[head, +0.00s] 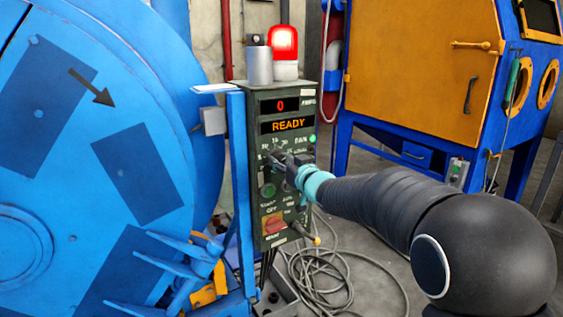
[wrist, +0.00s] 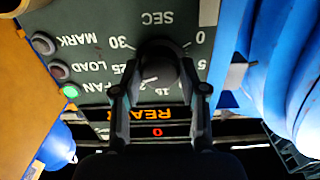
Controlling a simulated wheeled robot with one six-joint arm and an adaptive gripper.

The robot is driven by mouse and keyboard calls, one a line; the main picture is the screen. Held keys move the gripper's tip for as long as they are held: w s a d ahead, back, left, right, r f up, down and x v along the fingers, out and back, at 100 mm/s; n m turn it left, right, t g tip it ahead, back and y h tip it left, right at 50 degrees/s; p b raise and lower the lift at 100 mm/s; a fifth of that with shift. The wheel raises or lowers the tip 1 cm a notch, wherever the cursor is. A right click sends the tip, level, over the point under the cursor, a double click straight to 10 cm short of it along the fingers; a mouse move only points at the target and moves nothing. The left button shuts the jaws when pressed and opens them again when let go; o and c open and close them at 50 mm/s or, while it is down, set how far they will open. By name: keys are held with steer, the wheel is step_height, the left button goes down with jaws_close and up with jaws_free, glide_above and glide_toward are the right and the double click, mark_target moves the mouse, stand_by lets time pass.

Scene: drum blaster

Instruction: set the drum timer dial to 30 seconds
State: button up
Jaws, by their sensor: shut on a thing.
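The drum timer dial (wrist: 158,66) is a dark round knob on the green control panel (wrist: 90,22), upside down in the wrist view. Around it are numbers, with 0 at its right, 30 at its upper left and 25 at its left. A small light mark shows at the knob's lower left edge, but I cannot read the setting surely. My gripper (wrist: 160,90) is shut on the dial, one finger on each side. In the head view my gripper (head: 284,163) reaches the panel from the right and hides the dial.
The panel's displays (head: 287,126) read 0 and READY. A red beacon (head: 284,43) is lit on top. The blue drum (head: 75,180) stands close at left, an orange and blue cabinet (head: 425,60) at right. Cables (head: 335,275) lie on the floor.

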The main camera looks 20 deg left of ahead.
steer(key=m, duration=0.4)
steer(key=shift+w+d+m, duration=0.1)
steer(key=shift+m, duration=0.2)
steer(key=m, duration=0.4)
steer(key=shift+m, duration=0.4)
steer(key=o, duration=1.1)
steer(key=v, duration=1.2)
